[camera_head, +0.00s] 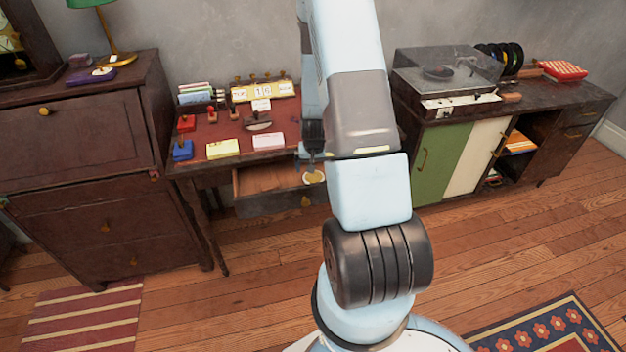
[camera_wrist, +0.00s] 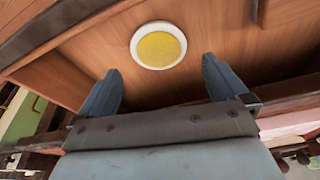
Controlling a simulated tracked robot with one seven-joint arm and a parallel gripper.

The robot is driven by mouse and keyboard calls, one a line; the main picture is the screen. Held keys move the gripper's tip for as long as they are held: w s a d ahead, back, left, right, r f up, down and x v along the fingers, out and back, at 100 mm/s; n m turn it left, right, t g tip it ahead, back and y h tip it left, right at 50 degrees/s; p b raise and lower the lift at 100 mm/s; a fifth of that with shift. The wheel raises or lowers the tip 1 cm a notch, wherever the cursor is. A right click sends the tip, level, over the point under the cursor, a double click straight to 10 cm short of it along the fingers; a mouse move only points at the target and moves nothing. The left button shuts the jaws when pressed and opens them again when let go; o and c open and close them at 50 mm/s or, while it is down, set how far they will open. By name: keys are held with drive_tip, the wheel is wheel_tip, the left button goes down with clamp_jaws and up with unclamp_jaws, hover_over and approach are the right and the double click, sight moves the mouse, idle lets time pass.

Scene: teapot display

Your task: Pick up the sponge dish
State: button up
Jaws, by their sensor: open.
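The sponge dish is a round white dish with a yellow sponge in it (camera_wrist: 158,46). It lies on the wooden floor of the open drawer, and its yellow top also shows in the head view (camera_head: 313,177). My gripper (camera_wrist: 160,78) is open, its two dark fingers apart. In the wrist view the dish appears beyond the fingertips, roughly centred between them, with nothing held. In the head view my arm covers the right part of the drawer (camera_head: 262,206) and the fingers show only partly, close above the dish.
The red-topped desk (camera_head: 205,150) above the drawer holds a yellow note pad (camera_head: 222,148), a pink pad (camera_head: 268,141), stamps and a block calendar (camera_head: 263,92). A record player cabinet (camera_head: 440,160) stands right. A dark chest (camera_head: 90,180) stands left. The drawer's left part is empty.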

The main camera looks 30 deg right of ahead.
sight(314, 177)
drive_tip(key=shift+s+x, duration=0.15)
drive_tip(key=shift+x, duration=0.9)
drive_tip(key=shift+s+x, duration=0.15)
drive_tip(key=shift+x, duration=0.9)
drive_tip(key=shift+w+f, duration=0.2)
drive_tip(key=shift+f, duration=0.5)
drive_tip(key=shift+c, duration=0.3)
drive_tip(key=c, duration=1)
